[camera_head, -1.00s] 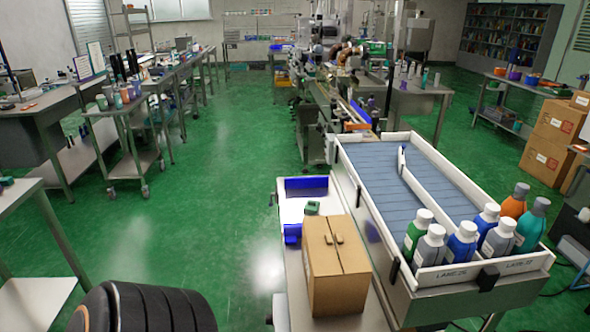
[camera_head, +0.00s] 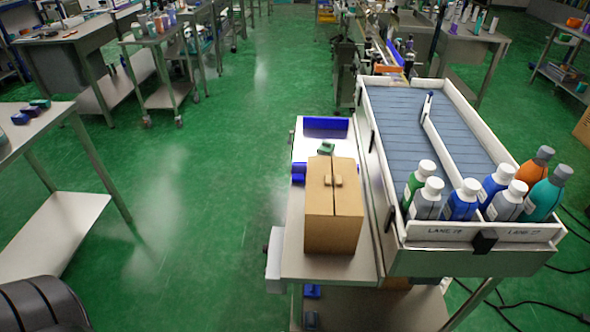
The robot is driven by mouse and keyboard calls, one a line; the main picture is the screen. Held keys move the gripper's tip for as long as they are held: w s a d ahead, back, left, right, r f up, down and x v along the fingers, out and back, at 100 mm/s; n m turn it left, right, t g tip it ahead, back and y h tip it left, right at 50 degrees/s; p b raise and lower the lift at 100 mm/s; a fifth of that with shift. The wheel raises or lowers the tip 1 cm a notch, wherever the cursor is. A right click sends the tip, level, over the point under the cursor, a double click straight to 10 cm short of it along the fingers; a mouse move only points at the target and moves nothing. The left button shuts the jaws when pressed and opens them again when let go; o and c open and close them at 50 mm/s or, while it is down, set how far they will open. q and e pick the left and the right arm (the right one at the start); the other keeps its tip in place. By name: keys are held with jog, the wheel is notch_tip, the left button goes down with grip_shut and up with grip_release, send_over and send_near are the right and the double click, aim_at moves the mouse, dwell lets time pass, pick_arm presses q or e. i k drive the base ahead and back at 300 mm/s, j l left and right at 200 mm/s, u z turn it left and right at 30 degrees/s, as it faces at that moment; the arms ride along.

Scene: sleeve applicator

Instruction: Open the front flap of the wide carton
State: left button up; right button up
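The wide carton (camera_head: 333,204) is a brown cardboard box standing upright on a narrow metal table (camera_head: 300,262), right of the picture's centre. Its top looks closed: two flaps meet along a seam, with small tabs near the middle of the top. Its near face is plain and shows fully; its far side is hidden. Neither of my grippers shows in the head view. A dark, ribbed rounded part at the bottom left corner appears to be mine.
A tray with two lanes (camera_head: 446,232) stands directly right of the carton, holding several capped bottles (camera_head: 462,200) at its near end. Blue blocks (camera_head: 326,123) and a small green item (camera_head: 326,148) lie behind the carton. Green floor (camera_head: 200,240) is clear to the left.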

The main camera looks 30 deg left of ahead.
aim_at(319, 192)
jog(key=l+u, duration=0.15)
jog(key=u, duration=0.25)
jog(key=i+l+u, duration=0.1)
jog(key=u, duration=0.3)
jog(key=l+u, duration=0.4)
jog(key=j, duration=0.1)
